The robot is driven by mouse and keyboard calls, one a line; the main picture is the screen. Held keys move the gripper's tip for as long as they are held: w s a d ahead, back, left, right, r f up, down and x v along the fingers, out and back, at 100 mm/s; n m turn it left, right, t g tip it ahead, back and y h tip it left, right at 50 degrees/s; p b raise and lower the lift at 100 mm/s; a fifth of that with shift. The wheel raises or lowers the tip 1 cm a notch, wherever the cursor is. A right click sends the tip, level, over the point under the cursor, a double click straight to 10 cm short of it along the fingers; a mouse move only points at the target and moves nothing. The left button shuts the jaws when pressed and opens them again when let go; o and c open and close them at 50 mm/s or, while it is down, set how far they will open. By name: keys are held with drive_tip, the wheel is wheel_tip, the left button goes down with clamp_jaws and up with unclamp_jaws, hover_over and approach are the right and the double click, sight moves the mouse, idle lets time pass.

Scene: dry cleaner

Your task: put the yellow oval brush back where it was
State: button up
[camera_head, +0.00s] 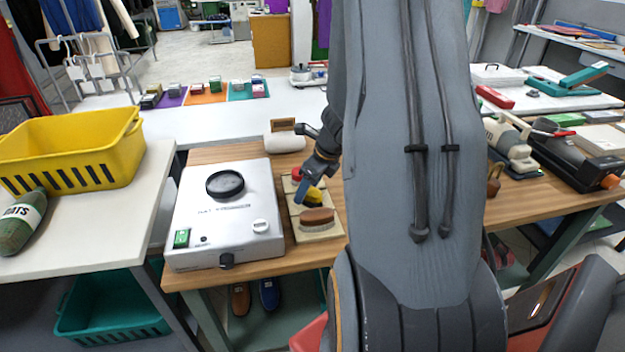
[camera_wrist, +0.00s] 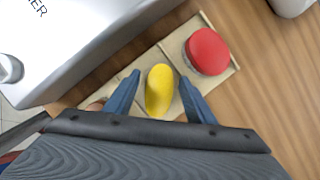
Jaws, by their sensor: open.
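The yellow oval brush (camera_wrist: 160,90) lies on a beige tray (camera_wrist: 225,72) and sits between the two fingers of my gripper (camera_wrist: 156,92) in the wrist view. The fingers are open, with a gap on each side of the brush. In the head view, my gripper (camera_head: 312,190) is over the tray (camera_head: 330,229), and the yellow brush (camera_head: 314,194) shows partly behind it. A red round brush (camera_wrist: 208,51) lies on the tray beyond the yellow one. A brown brush with pale bristles (camera_head: 317,217) lies at the tray's near end.
A white machine with a round black dish (camera_head: 220,240) stands left of the tray, close by. A white roll-shaped item (camera_head: 284,143) lies behind the tray. A yellow basket (camera_head: 70,150) is on the left counter. My arm hides the table's middle.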

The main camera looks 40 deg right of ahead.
drive_tip(key=p+v, duration=0.1)
drive_tip(key=v, duration=1.1)
drive_tip(key=a+n, duration=0.5)
drive_tip(key=s+a+n+g, duration=0.1)
drive_tip(key=a+n, duration=0.4)
drive_tip(key=s+a+r+n+g, duration=0.1)
drive_tip(key=a+n, duration=0.4)
drive_tip(key=n, duration=0.1)
drive_tip(key=shift+s+a, duration=0.15)
drive_tip(key=shift+s, duration=0.1)
drive_tip(key=s+a+n, duration=0.2)
drive_tip(key=a+n, duration=0.2)
drive_tip(key=n, duration=0.4)
drive_tip(key=s+a+n+g+h, duration=0.1)
drive_tip(key=s+a+n, duration=0.2)
drive_tip(key=a+n, duration=0.2)
drive_tip(key=shift+s+a+r+n, duration=0.15)
drive_tip(key=shift+s+r+n, duration=0.1)
drive_tip(key=shift+n, duration=1.35)
